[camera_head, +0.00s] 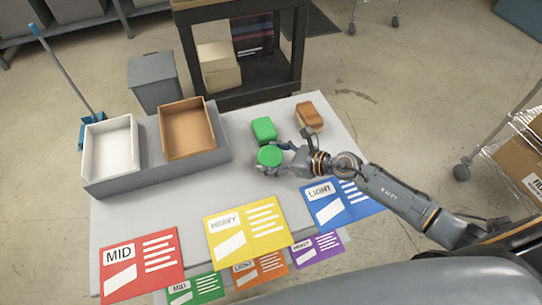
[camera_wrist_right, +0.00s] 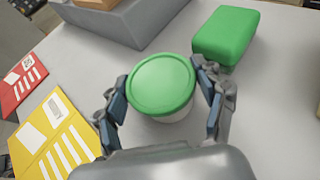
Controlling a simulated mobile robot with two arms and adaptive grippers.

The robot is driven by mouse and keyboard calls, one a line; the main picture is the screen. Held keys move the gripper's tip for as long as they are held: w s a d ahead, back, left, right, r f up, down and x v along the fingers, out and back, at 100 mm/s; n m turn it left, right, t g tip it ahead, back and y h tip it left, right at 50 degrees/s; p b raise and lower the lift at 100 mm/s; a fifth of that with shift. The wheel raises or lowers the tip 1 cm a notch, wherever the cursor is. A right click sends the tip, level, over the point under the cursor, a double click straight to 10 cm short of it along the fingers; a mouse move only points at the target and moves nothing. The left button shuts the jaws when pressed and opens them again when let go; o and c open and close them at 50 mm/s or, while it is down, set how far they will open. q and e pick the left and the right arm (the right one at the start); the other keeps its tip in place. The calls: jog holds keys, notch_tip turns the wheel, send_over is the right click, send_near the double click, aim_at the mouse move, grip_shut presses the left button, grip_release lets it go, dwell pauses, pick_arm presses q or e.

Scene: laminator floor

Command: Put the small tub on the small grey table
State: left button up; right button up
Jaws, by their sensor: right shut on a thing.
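The small tub (camera_head: 269,156) has a round green lid and a pale body. It is upright at the light grey table (camera_head: 150,215), right of the middle. My right gripper (camera_head: 268,166) is around it from the right. In the right wrist view the tub (camera_wrist_right: 161,85) sits between the two fingers of my right gripper (camera_wrist_right: 160,105), which are shut on its sides. The lower part of the tub is partly hidden, and I cannot tell if its base touches the table. My left gripper is not in view.
A green block (camera_head: 264,129) stands just behind the tub, a brown and tan block (camera_head: 309,117) behind to the right. A grey stand with a white tray (camera_head: 110,148) and brown tray (camera_head: 187,128) is at left. Cards, including a yellow one (camera_head: 247,232), line the front. A dark cart (camera_head: 255,75) stands behind.

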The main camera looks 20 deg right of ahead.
jog(key=shift+f, duration=0.2)
jog(key=o, duration=1.2)
jog(key=shift+r, duration=0.1)
jog(key=shift+r, duration=0.25)
jog(key=b+v, duration=0.1)
jog(key=v, duration=0.4)
jog(key=b+v, duration=0.1)
jog(key=v, duration=0.4)
jog(key=shift+s+d+f+b, duration=0.1)
jog(key=shift+s+d+b, duration=0.2)
jog(key=shift+b, duration=0.1)
jog(key=shift+s+d+r, duration=0.35)
jog(key=shift+r, duration=0.05)
